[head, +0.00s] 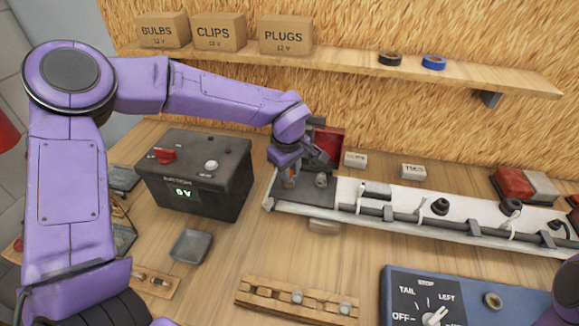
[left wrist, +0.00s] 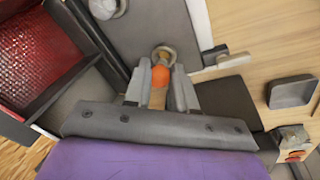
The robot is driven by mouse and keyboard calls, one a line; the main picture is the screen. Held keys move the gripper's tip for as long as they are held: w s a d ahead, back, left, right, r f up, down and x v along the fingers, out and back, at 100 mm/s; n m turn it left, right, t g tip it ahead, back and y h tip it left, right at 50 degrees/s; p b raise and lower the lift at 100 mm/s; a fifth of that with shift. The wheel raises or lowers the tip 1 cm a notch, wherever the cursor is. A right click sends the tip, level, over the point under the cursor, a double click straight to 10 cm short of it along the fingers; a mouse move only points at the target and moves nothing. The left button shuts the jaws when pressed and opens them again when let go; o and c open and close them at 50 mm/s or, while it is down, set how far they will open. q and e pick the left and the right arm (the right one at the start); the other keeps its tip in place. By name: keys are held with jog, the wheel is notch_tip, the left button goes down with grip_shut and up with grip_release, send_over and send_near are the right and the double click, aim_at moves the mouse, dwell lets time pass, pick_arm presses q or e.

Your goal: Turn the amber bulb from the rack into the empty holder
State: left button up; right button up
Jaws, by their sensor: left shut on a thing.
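My left gripper (head: 304,170) is at the dark lamp plate (head: 308,196) on the left end of the white trailer bar. In the left wrist view it (left wrist: 161,88) is shut on the orange amber bulb (left wrist: 160,76). The bulb's far end is at a round metal holder (left wrist: 164,54); I cannot tell how deep it sits. A second holder (left wrist: 106,8) on the plate has something pale in it. The wooden rack (head: 262,290) lies at the front, with pale bulbs (head: 297,296) in some places. My right gripper is not in view.
A red lens housing (head: 328,140) stands just behind the plate. A black battery (head: 197,175) is to the left, with a small grey tray (head: 191,246) before it. A blue switch box (head: 455,295) is at front right. A shelf (head: 340,60) runs above.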

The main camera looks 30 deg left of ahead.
pick_arm(q)
jog(key=shift+f, duration=0.15)
jog(key=shift+f, duration=0.45)
jog(key=shift+f, duration=0.35)
dwell(0.5)
jog(key=shift+r+p, duration=0.1)
jog(key=shift+p, duration=0.45)
jog(key=shift+s+a+m+p, duration=0.1)
jog(key=shift+m+p, duration=1.4)
jog(key=shift+p, duration=0.85)
jog(key=shift+h, duration=0.3)
